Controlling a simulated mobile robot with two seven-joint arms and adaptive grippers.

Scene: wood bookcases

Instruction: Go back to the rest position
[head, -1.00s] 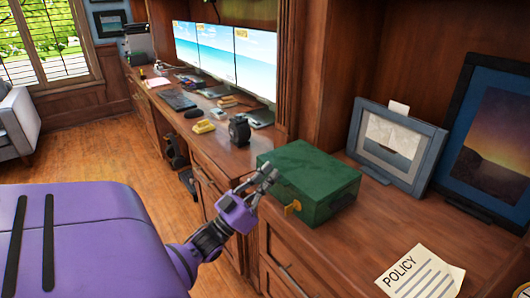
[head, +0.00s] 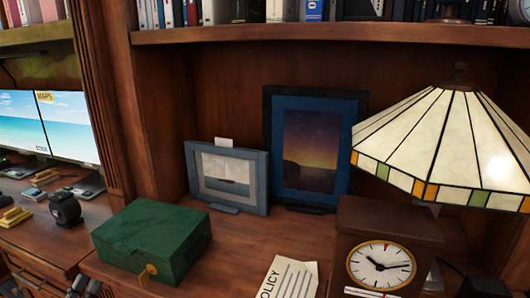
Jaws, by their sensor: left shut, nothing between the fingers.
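My left gripper (head: 84,286) shows only its fingers at the bottom left edge of the head view. It is shut and empty, just in front of the counter edge and below the left front of the green box. The green box (head: 150,232) sits closed on the wooden counter, with a yellow key or latch (head: 147,272) on its front. The rest of the left arm is out of the picture. My right gripper is not in view.
The counter (head: 235,240) holds two framed pictures (head: 228,176), (head: 312,150), a policy sheet (head: 288,280), a clock (head: 381,265) and a stained-glass lamp (head: 455,145). Monitors (head: 65,125) stand at the left. A bookshelf runs above.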

